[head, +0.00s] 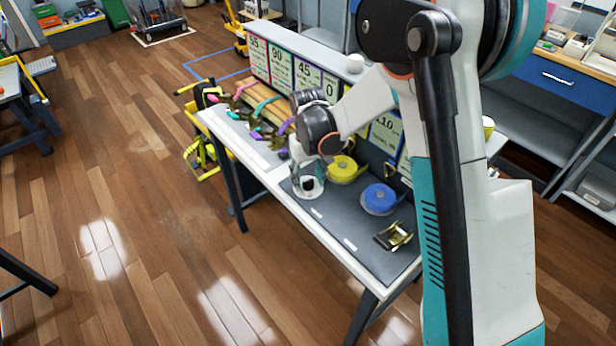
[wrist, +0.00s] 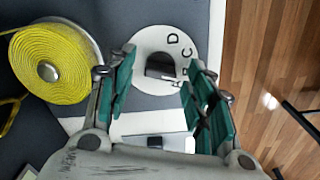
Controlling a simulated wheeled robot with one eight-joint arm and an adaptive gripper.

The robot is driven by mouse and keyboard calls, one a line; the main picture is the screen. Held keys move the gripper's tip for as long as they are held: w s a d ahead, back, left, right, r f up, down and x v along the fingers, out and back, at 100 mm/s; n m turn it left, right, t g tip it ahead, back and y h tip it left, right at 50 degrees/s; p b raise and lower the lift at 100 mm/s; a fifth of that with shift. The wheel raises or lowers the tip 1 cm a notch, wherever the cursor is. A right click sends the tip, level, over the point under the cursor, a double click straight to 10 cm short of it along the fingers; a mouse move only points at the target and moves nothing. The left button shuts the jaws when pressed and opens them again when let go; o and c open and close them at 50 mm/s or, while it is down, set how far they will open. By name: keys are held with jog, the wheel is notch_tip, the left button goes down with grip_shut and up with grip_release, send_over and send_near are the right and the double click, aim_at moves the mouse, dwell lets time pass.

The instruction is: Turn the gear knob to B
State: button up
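The gear knob (wrist: 160,66) shows in the wrist view as a dark grip at the middle of a white round dial (wrist: 147,42). Letters A, B, C and D run down the dial's right side; which letter the knob points to I cannot tell. In the head view the white dial (head: 308,190) sits on the dark bench mat, partly hidden by my gripper. My gripper (wrist: 160,72) is open over the dial, its two green-padded fingers apart, with the knob between them in the picture. Contact with the knob is not visible.
A yellow strap roll (head: 343,170) stands just beside the dial, with a blue roll (head: 379,199) and a metal ratchet buckle (head: 394,236) further right on the bench. Numbered cards (head: 281,68) line the bench's back. Wooden floor (head: 120,200) is open in front.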

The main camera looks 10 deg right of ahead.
notch_tip(320, 180, up, 12)
dwell(0.6)
dwell(0.4)
